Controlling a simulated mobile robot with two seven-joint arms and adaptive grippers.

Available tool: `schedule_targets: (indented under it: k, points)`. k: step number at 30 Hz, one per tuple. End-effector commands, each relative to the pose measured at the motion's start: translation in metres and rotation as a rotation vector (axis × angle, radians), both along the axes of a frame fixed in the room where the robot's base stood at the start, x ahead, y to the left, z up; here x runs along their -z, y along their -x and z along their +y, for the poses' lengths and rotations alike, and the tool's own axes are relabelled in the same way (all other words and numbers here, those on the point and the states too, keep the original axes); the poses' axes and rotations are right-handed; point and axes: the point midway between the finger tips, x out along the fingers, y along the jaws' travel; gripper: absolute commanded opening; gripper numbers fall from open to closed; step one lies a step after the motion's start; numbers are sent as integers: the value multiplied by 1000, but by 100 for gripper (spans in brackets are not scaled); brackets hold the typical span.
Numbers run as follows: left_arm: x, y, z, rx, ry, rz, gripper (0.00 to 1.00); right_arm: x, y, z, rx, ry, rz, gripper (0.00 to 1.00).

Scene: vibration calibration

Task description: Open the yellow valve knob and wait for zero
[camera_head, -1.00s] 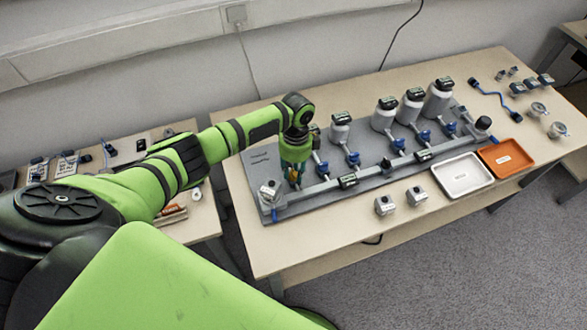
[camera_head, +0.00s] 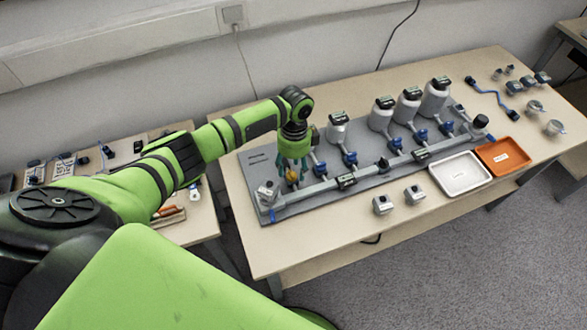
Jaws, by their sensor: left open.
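The yellow valve knob (camera_head: 292,176) shows as a small yellow spot near the left end of the grey calibration board (camera_head: 345,194). My left gripper (camera_head: 292,173) points down over it, open, with its teal fingers around or just beside the knob. I cannot tell whether the fingers touch it. The gripper and wrist hide part of the knob and the fittings behind it. My right gripper is not in view.
White canisters (camera_head: 381,113) with dark gauges and blue valves (camera_head: 395,145) stand along the pipe. A white tray (camera_head: 461,190) and an orange tray (camera_head: 517,167) lie at the right. Two small grey devices (camera_head: 383,205) stand near the front edge. A side table (camera_head: 205,222) stands at the left.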

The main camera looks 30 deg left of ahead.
Motion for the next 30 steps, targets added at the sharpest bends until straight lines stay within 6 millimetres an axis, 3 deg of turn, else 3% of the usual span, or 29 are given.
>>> schedule_targets:
  k: [9,15,30]
  points:
    - [-69,-9,0,3,3,-7,53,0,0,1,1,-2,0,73]
    - [-96,-11,0,4,2,-6,53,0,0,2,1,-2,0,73]
    - [-104,-12,0,3,2,-4,53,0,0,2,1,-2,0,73]
